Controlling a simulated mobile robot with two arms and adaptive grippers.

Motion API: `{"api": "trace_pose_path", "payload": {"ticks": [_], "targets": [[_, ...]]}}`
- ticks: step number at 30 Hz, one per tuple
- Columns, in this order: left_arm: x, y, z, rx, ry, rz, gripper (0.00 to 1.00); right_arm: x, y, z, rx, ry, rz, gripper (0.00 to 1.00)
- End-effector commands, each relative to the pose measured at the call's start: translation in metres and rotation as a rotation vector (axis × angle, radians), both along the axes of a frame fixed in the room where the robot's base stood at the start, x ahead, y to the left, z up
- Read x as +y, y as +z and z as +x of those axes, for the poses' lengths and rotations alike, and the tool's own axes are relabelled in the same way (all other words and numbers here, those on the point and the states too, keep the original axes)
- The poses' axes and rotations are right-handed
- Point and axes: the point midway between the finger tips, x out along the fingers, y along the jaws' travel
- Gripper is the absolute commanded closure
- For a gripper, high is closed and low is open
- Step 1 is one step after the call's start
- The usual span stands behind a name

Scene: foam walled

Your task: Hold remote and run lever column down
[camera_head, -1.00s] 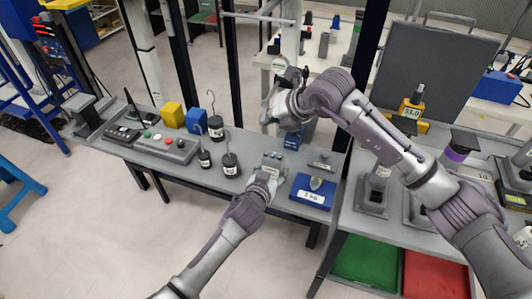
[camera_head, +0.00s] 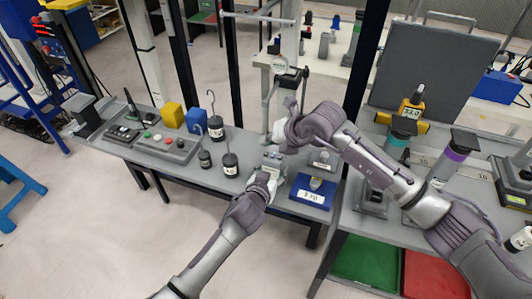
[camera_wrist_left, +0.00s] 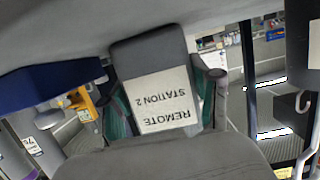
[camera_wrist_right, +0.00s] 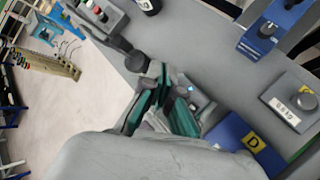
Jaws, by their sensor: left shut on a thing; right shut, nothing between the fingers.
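The remote (camera_head: 272,160) is a small grey box in the head view. My left gripper (camera_head: 270,172) is shut on it above the bench's front edge. In the left wrist view the remote (camera_wrist_left: 160,98) carries a white label reading "REMOTE STATION 2", between the teal-lined fingers. The lever column (camera_head: 284,40) is a pale upright behind, with a dark bracket and a round white label. My right gripper (camera_head: 279,134) is shut and empty in front of its lower part. In the right wrist view the gripper (camera_wrist_right: 162,75) is beside a dark rounded end; contact is unclear.
Several hooked black weights (camera_head: 230,165) and a button box (camera_head: 167,146) stand to the left. Yellow (camera_head: 172,115) and blue blocks (camera_head: 197,120) are behind them. Floor in front of the bench is open.

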Motion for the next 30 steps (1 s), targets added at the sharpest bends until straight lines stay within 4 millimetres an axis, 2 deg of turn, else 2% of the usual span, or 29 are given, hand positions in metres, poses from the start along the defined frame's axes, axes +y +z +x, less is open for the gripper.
{"api": "trace_pose_path", "payload": {"ticks": [7,30], "targets": [[0.0,0.0,0.0,0.0,0.0,0.0,0.78,0.0,-0.015,0.0,0.001,0.0,0.0,1.0],[0.0,0.0,0.0,0.0,0.0,0.0,0.78,0.0,-0.015,0.0,0.0,0.001,0.001,1.0]]}}
